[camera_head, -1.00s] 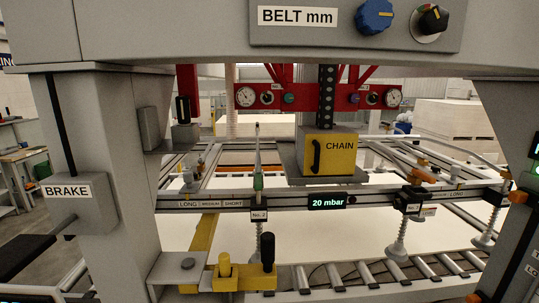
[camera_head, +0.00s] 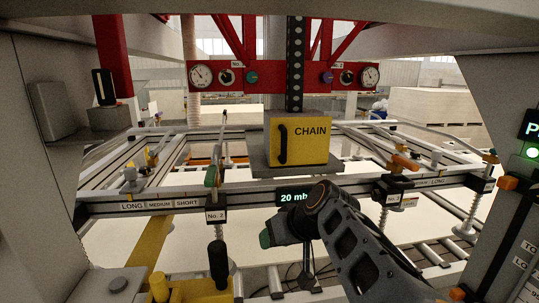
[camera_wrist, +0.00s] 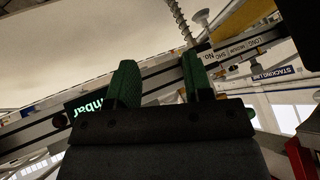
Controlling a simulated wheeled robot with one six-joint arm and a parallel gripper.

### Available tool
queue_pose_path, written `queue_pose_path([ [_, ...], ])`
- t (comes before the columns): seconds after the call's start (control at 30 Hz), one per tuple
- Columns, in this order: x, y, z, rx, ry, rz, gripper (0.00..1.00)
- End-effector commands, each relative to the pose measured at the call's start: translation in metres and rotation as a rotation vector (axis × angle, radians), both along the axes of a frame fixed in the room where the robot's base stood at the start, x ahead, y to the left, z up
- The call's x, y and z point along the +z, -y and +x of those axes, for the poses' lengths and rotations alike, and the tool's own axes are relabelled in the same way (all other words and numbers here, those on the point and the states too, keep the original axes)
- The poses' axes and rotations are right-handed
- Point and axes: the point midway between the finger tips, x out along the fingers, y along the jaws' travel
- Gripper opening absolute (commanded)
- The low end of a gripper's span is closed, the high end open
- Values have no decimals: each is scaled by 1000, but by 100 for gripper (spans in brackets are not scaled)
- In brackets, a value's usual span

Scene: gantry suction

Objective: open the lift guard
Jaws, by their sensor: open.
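No label in view reads "lift guard". A yellow box marked CHAIN (camera_head: 312,150), with a black upright handle (camera_head: 283,145) on its front, stands at the black perforated column (camera_head: 295,65); it looks closed. I cannot tell if it is the guard. My gripper (camera_head: 265,240) is below the box, in front of the grey crossbar, apart from the handle. In the wrist view my gripper (camera_wrist: 160,80) shows two green fingers spread apart, with nothing between them. Behind them is the bar with the mbar display (camera_wrist: 88,105).
A yellow bracket (camera_head: 150,245) with a black-knobbed lever (camera_head: 218,262) is at lower left. A red gauge panel (camera_head: 235,77) is behind the box. Rollers and a pale sheet lie below the crossbar (camera_head: 245,188). Grey posts stand on both sides.

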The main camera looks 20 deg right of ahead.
Motion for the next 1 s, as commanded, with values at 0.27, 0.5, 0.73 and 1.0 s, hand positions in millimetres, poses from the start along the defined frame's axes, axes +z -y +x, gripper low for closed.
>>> queue_pose_path([
  [0.27, 80, 83, 77, 88, 551, 82, 46],
  [0.5, 131, 142, 87, 91, 870, 4, 46],
  [0.73, 146, 145, 106, 91, 939, -19, 46],
  [1.0, 147, 126, 155, 90, 935, -19, 46],
])
